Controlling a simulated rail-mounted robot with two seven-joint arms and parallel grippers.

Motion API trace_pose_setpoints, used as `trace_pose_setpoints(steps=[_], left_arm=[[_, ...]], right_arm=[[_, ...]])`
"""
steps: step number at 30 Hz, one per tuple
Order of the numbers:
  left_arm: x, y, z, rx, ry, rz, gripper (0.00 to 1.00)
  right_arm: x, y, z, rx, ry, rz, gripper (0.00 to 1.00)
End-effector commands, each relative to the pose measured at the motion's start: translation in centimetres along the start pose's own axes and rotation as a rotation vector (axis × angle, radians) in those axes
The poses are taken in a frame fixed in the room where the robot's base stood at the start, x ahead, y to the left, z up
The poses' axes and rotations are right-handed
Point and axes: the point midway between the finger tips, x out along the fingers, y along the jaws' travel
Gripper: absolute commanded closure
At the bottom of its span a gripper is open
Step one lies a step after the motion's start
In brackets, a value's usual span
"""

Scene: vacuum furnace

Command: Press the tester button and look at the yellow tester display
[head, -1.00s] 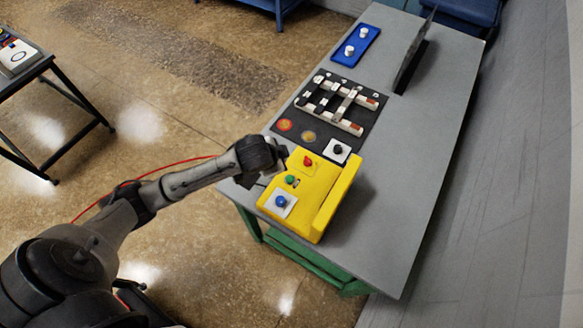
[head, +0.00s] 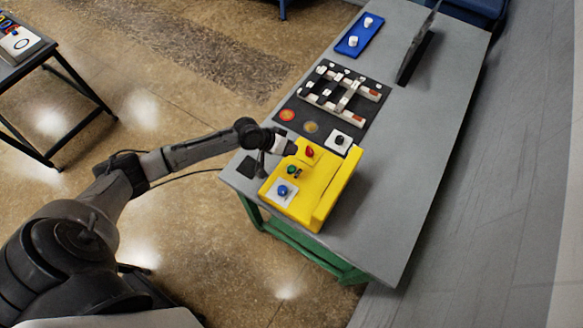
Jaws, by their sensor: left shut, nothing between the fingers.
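The yellow tester (head: 318,208) sits at the near left end of the grey table. On its top are a blue knob (head: 283,190) on a white plate, a small green button (head: 292,170) and a red knob (head: 309,152). A raised yellow ridge (head: 338,187) runs along its right side; I cannot make out a display reading. My left gripper (head: 291,149) is shut and empty at the tester's upper left edge, close to the red knob and beyond the green button. I cannot tell whether it touches the tester. My right gripper is not in view.
A black board (head: 363,117) with white blocks, round pads and a black knob on a white plate (head: 340,141) lies just beyond the tester. A blue tray (head: 352,43) and an upright dark panel (head: 415,55) stand farther back. The table's right side (head: 425,150) is clear.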

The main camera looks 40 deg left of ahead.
Motion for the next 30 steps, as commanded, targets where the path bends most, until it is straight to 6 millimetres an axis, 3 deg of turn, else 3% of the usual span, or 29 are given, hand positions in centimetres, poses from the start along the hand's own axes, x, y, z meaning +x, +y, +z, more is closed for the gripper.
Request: trace_pose_setpoints(steps=[14, 30], left_arm=[[0.7, -0.5, 0.5, 0.002, -0.002, -0.001, 1.00], [4.8, -3.5, 3.5, 0.003, -0.002, -0.001, 1.00]], right_arm=[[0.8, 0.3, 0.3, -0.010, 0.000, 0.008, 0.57], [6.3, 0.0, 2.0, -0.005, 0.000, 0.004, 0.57]])
